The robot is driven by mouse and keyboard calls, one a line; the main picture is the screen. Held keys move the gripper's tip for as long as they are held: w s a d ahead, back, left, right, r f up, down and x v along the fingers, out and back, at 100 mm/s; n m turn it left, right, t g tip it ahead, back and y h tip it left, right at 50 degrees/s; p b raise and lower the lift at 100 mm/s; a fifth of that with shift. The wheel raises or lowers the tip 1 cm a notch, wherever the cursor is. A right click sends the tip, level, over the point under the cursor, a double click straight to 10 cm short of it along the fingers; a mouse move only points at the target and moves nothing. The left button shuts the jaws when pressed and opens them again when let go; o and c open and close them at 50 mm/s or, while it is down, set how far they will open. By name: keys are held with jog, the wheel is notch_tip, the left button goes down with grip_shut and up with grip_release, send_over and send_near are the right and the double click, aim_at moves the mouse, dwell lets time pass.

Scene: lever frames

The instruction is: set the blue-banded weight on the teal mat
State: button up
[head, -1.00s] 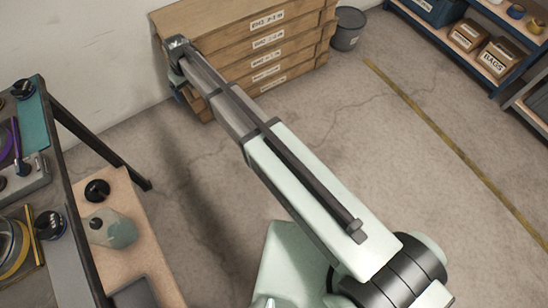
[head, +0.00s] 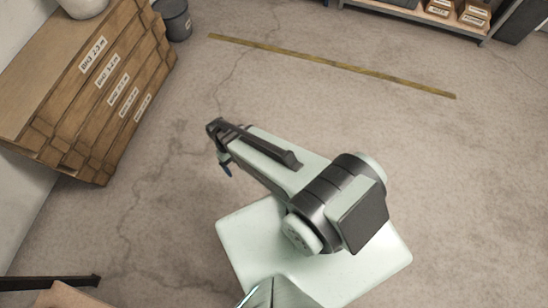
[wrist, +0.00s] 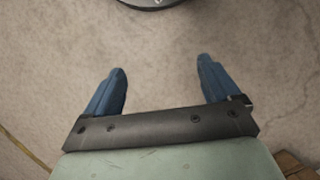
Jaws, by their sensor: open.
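My gripper (wrist: 161,66) is open and empty in the wrist view, its two blue fingers apart over bare floor. In the head view its blue tip (head: 226,168) shows at the left end of my folded arm, above the floor. Neither the blue-banded weight nor the teal mat is in view now.
A wooden drawer cabinet (head: 100,95) stands at the left, with a grey bin (head: 175,20) beside it. A dark table part (head: 50,282) enters at the lower left. A shelf (head: 420,18) with boxes is at the top right. The middle floor, crossed by a yellow line (head: 330,65), is clear.

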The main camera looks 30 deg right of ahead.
jog(key=s+d+m+g, duration=0.1)
jog(key=s+d, duration=0.3)
jog(key=s, duration=0.4)
jog(key=s+d+f+m+g, duration=0.1)
jog(key=s+d+m, duration=0.1)
jog(key=s+d, duration=0.3)
jog(key=s, duration=0.3)
jog(key=shift+s+d+y, duration=0.3)
jog(key=shift+s+y, duration=0.1)
